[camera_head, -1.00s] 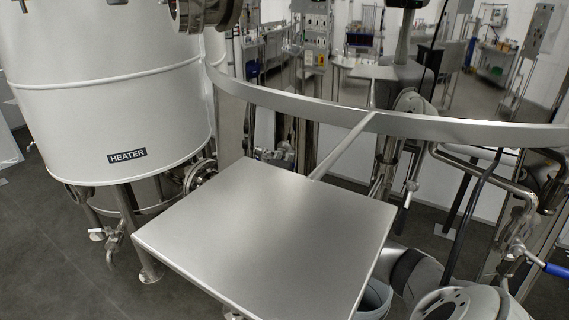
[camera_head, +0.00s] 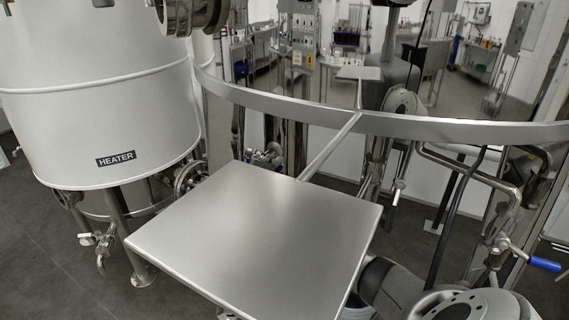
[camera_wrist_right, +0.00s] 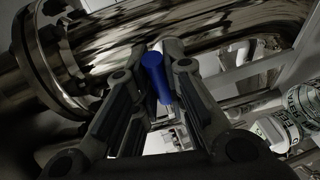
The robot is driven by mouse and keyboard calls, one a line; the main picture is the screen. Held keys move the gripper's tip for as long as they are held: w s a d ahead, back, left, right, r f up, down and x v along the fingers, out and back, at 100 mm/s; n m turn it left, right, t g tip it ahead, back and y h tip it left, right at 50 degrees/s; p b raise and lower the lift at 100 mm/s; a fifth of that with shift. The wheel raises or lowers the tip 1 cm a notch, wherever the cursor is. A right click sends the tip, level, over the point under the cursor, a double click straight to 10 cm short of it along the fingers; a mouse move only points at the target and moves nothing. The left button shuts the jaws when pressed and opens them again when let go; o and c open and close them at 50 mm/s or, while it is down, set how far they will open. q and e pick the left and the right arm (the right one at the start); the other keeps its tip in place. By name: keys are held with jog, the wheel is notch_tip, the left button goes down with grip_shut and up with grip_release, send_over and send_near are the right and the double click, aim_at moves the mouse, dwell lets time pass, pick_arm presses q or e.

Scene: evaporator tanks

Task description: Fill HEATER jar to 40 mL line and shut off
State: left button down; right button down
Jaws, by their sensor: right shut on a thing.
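The white HEATER tank (camera_head: 110,105) stands at the left of the head view, its black label (camera_head: 116,159) facing me. A small steel tap (camera_head: 97,243) hangs below it. In the right wrist view my right gripper (camera_wrist_right: 158,62) is shut on a blue handle (camera_wrist_right: 156,80), in front of a shiny steel cylinder (camera_wrist_right: 150,30). The gripper's fingers are not visible in the head view, and my left gripper shows in neither view. No jar with a readable 40 mL line is visible. Clear cylinders with partly readable lettering (camera_wrist_right: 300,105) show at the right of the wrist view.
A bare steel table top (camera_head: 255,235) fills the lower middle of the head view. A curved steel rail (camera_head: 440,128) crosses behind it. Bent pipes and a blue-handled valve (camera_head: 545,264) stand at the right. Open dark floor (camera_head: 50,270) lies at the lower left.

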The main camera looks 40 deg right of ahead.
jog(key=shift+a+m+g, duration=0.15)
jog(key=shift+m+g, duration=0.25)
jog(key=shift+g, duration=0.1)
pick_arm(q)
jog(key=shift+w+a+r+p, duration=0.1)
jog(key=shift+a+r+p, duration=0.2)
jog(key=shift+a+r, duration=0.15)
pick_arm(e)
jog(key=m+g, duration=0.1)
jog(key=a+m+g+h, duration=0.1)
jog(key=shift+s+a+g+h, duration=0.1)
jog(key=shift+a+g+h, duration=0.1)
jog(key=shift+g+h, duration=0.15)
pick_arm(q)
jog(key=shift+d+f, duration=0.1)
pick_arm(e)
jog(key=c, duration=1.5)
grip_release()
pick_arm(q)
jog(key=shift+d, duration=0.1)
pick_arm(e)
jog(key=shift+o, duration=0.2)
